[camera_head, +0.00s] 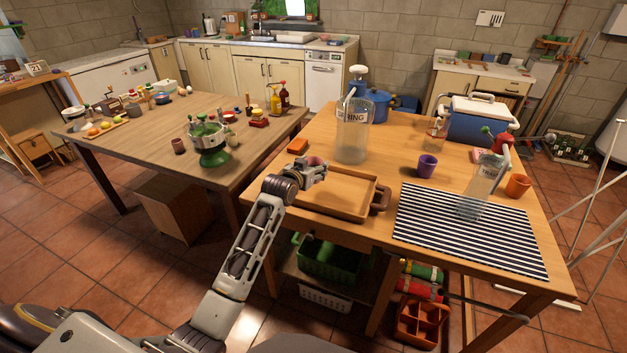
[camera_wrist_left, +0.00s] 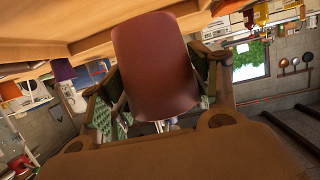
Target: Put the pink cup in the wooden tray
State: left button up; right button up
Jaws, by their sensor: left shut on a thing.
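The pink cup (camera_head: 316,161) is in my left gripper (camera_head: 318,172), and only its upper part shows in the head view. In the left wrist view the pink cup (camera_wrist_left: 155,65) fills the space between the two fingers, which press on its sides. The wooden tray (camera_head: 352,190) lies on the right-hand table, with a dark handle at its right end. My left gripper and the cup are over the tray's left back part. A gap under the cup is hard to judge. My right gripper is not in view.
A tall glass dispenser (camera_head: 352,130) stands just behind the tray. A purple cup (camera_head: 427,166), a striped mat (camera_head: 465,240) with a glass jug (camera_head: 480,187), and an orange cup (camera_head: 518,186) are to the right. The tray's floor looks empty.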

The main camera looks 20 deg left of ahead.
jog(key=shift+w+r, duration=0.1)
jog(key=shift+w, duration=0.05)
pick_arm(q)
notch_tip(320, 180, down, 4)
jog(key=shift+f+b, duration=0.2)
jog(key=shift+b, duration=0.1)
jog(key=shift+f, duration=0.3)
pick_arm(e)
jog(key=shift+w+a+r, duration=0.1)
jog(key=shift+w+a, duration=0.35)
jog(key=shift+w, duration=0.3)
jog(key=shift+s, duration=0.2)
pick_arm(q)
jog(key=o, duration=1.1)
jog(key=shift+f, duration=0.1)
jog(key=shift+o, duration=0.2)
